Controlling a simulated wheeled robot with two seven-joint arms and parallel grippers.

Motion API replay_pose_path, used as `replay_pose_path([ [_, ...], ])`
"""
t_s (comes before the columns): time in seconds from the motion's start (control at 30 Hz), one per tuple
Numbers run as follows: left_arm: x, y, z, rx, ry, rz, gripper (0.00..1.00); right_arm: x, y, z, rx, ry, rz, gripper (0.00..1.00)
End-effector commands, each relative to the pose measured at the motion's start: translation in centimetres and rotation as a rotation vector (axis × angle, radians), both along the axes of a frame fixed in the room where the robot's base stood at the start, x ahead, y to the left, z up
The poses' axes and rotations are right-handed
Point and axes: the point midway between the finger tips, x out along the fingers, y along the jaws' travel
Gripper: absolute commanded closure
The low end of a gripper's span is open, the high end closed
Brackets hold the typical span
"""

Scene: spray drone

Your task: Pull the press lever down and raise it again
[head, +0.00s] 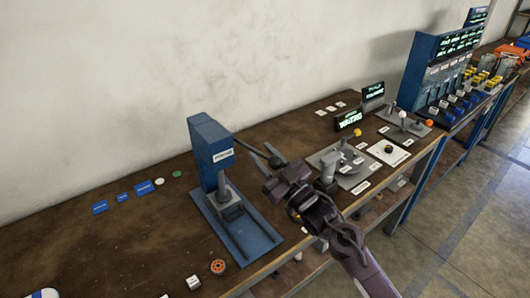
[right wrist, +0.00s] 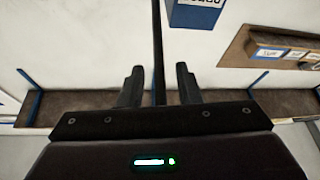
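The blue press (head: 207,150) stands on a blue base plate on the brown workbench, left of centre in the head view. Its dark press lever (head: 249,149) sticks out to the right from the press head. In the right wrist view the lever (right wrist: 158,50) is a thin dark bar running between my fingers, with part of the labelled press head (right wrist: 196,13) at the top. My right gripper (head: 269,168) is at the lever's outer end. In the right wrist view the gripper (right wrist: 160,86) is open, with a gap on each side of the bar. My left gripper is out of view.
The workbench (head: 75,235) is fairly clear left of the press, with small blue labels (head: 122,197) on it. An orange-and-black round part (head: 218,267) lies in front. A grey fixture (head: 350,170) and a small lit display (head: 349,121) stand to the right of my arm.

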Motion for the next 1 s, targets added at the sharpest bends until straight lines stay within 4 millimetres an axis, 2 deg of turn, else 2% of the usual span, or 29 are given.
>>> replay_pose_path([
  [0.27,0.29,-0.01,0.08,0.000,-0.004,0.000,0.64,0.15,0.16,0.00,-0.001,0.001,0.000,0.69],
  [0.5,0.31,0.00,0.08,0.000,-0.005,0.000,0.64,0.14,0.14,0.01,-0.001,0.001,0.000,0.99],
  [0.87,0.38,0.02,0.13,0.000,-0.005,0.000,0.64,0.24,0.13,0.20,-0.001,0.001,0.000,1.00],
  [1.0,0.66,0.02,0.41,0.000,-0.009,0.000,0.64,1.11,0.07,0.81,-0.013,0.015,-0.002,1.00],
])
